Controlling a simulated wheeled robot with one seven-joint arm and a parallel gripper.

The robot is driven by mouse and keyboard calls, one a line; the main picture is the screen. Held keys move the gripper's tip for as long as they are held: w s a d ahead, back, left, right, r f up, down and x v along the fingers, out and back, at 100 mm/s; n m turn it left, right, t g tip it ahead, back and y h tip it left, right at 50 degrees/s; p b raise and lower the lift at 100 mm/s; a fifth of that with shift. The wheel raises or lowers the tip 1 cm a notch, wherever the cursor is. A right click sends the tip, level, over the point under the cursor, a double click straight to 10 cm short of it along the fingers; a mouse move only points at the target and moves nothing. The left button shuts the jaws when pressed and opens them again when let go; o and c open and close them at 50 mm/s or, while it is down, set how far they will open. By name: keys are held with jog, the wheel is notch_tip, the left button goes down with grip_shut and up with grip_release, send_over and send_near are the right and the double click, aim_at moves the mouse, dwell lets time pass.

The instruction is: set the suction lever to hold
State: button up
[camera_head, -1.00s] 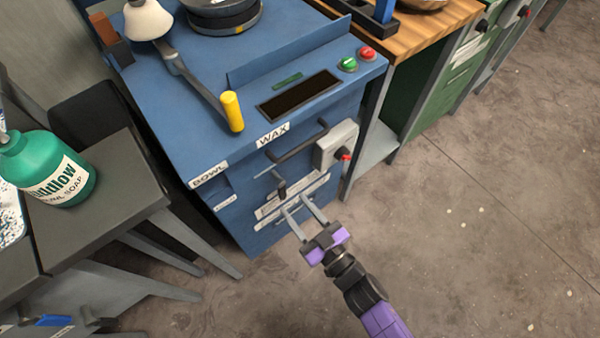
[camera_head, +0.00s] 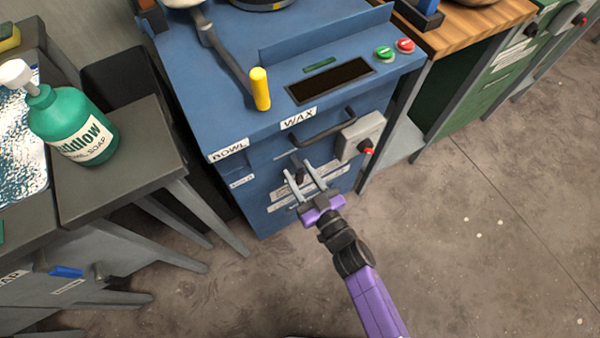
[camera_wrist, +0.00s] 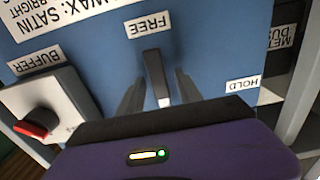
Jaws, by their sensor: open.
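The suction lever, a dark handle on a grey shank (camera_wrist: 157,75), is on the front of the blue machine (camera_head: 265,165). In the wrist view its dark end points to the FREE label (camera_wrist: 149,25), with the HOLD label (camera_wrist: 242,85) off to the right. My gripper (camera_head: 298,168) is open at the machine front, and in the wrist view its fingers (camera_wrist: 159,82) stand either side of the lever with gaps showing. In the head view the lever's dark handle (camera_head: 300,176) shows between the fingers, partly hidden. I cannot tell how deep the fingers reach.
A grey box with a red-marked BUFFER knob (camera_head: 361,138) and a dark bar handle (camera_head: 325,130) are close above and right of my gripper. A yellow-tipped arm (camera_head: 260,88) is on top of the machine. A dark table with a green soap bottle (camera_head: 72,125) stands left. Open floor lies right.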

grip_shut()
dwell(1.4)
